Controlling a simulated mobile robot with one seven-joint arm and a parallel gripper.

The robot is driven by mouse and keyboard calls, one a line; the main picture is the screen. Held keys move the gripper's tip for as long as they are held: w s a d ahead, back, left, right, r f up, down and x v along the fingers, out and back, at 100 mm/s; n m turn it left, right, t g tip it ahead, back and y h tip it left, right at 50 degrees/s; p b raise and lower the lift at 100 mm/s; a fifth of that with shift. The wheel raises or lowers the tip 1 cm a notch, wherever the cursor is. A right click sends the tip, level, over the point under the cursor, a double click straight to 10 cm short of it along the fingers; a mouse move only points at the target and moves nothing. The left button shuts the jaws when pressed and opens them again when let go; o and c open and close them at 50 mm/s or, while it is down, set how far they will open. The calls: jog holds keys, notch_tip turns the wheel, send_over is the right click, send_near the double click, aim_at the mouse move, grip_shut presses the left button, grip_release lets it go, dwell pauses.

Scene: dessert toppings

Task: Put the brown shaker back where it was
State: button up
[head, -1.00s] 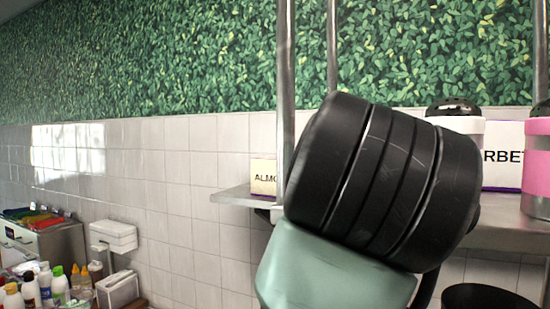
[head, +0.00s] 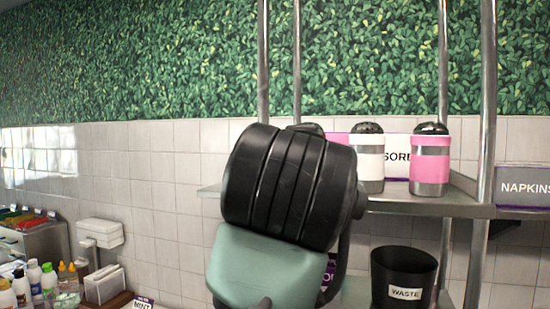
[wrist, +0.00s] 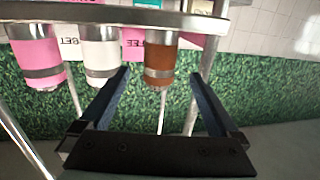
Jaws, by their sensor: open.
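The brown shaker (wrist: 159,70) stands on the metal shelf (wrist: 100,15), which the wrist view shows upside down. In the head view my arm hides the shaker's body; a dark lid (head: 308,128) shows just above my arm, left of the white shaker. My gripper (wrist: 160,73) is open, with its two dark fingers apart. In the wrist view the brown shaker appears between the fingertips, with gaps on both sides. I cannot tell whether it is within the fingers' reach or just beyond them. My gripper is hidden in the head view.
A white shaker (head: 367,165) and a pink shaker (head: 430,165) stand on the same shelf. Metal posts (head: 488,100) rise beside it. A black waste bin (head: 403,280) is below. Bottles (head: 35,280) and a white dispenser (head: 100,232) are at lower left.

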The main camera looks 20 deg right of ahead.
jog(key=s+a+r+n+t+y, duration=0.2)
jog(key=s+a+t, duration=0.3)
jog(key=s+a, duration=0.3)
jog(key=s+a+r+n+t+y, duration=0.2)
jog(key=s+a+n+t+y, duration=0.1)
jog(key=s+a+t+y, duration=0.2)
jog(key=s+a+t, duration=0.1)
jog(key=s+a, duration=0.1)
jog(key=a, duration=0.1)
jog(key=shift+s+a+r+t, duration=0.15)
jog(key=shift+s+a+t, duration=0.15)
jog(key=shift+s+a, duration=0.05)
notch_tip(320, 180, down, 17)
jog(key=b, duration=1.6)
jog(key=shift+d+r, duration=0.15)
jog(key=shift+d, duration=0.05)
